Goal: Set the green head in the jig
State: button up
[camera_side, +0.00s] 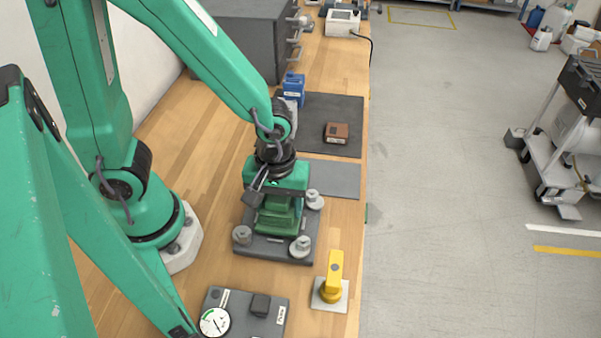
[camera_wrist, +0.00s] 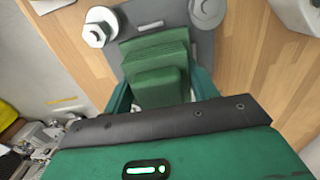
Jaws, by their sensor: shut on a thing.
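The green head (camera_side: 278,218) is a stepped, ribbed block, upright between my gripper's fingers. My gripper (camera_side: 276,203) points down over the jig and is shut on the head. In the wrist view the head (camera_wrist: 158,72) shows between two teal fingers (camera_wrist: 160,92); its near end is partly hidden by the gripper body. The jig (camera_side: 268,249) is a dark grey plate with round metal knobs at its corners, directly under the head. The jig also shows behind the head in the wrist view (camera_wrist: 172,14). Whether the head touches the plate I cannot tell.
A yellow toggle-like part (camera_side: 334,272) on a light plate stands near the right bench edge. A grey plate with a dial gauge (camera_side: 214,321) lies in front. Behind are a grey mat (camera_side: 335,178), a brown block (camera_side: 336,132) on a dark mat, and a blue part (camera_side: 293,86).

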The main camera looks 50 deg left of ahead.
jog(key=shift+f, duration=0.65)
dwell(1.6)
jog(key=o, duration=1.8)
jog(key=shift+o, duration=0.2)
jog(key=shift+r, duration=0.2)
jog(key=shift+r, duration=3.3)
